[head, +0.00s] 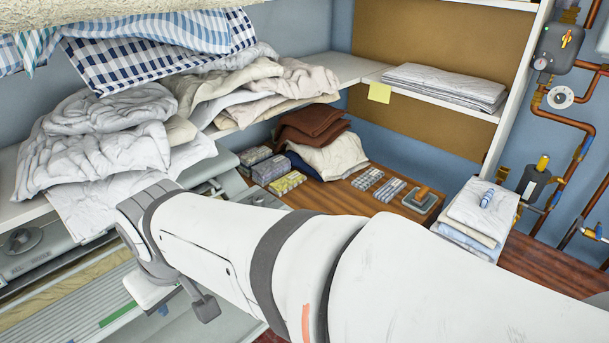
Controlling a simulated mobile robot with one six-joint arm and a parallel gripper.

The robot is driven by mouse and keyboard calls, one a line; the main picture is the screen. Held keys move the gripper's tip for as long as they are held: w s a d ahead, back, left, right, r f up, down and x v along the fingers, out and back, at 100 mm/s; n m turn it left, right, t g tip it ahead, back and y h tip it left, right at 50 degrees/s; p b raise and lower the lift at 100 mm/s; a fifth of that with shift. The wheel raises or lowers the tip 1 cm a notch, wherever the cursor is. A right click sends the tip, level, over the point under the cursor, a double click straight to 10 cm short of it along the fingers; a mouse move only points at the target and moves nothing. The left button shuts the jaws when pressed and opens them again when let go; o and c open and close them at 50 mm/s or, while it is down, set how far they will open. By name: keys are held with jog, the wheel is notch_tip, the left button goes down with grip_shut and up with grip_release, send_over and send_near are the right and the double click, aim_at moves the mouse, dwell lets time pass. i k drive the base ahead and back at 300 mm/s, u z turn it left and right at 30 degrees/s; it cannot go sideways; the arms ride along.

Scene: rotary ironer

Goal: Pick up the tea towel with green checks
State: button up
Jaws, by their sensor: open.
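No cloth with clearly green checks shows. Checked cloths hang over the upper left edge: a navy and white check (150,65) and a paler blue-teal check (38,48), cut off by the frame; I cannot tell whether the paler one is the green towel. My arm reaches from the lower right to the left, bending down over the ironer's front. My gripper (182,303) shows only in part below the wrist, open, with no cloth visible at it. Its tips are hard to make out.
Crumpled white linen (95,140) and beige cloths (235,85) heap on the left shelf. Brown and cream cloths (325,150) and small boxes (270,169) lie on the wooden surface below. A folded stack (475,220) stands right, near pipes (577,140). The ironer (60,260) is lower left.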

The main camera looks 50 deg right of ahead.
aim_at(365, 180)
jog(key=z, duration=2.05)
jog(key=k, duration=0.5)
jog(key=i, duration=0.5)
jog(key=z, duration=0.15)
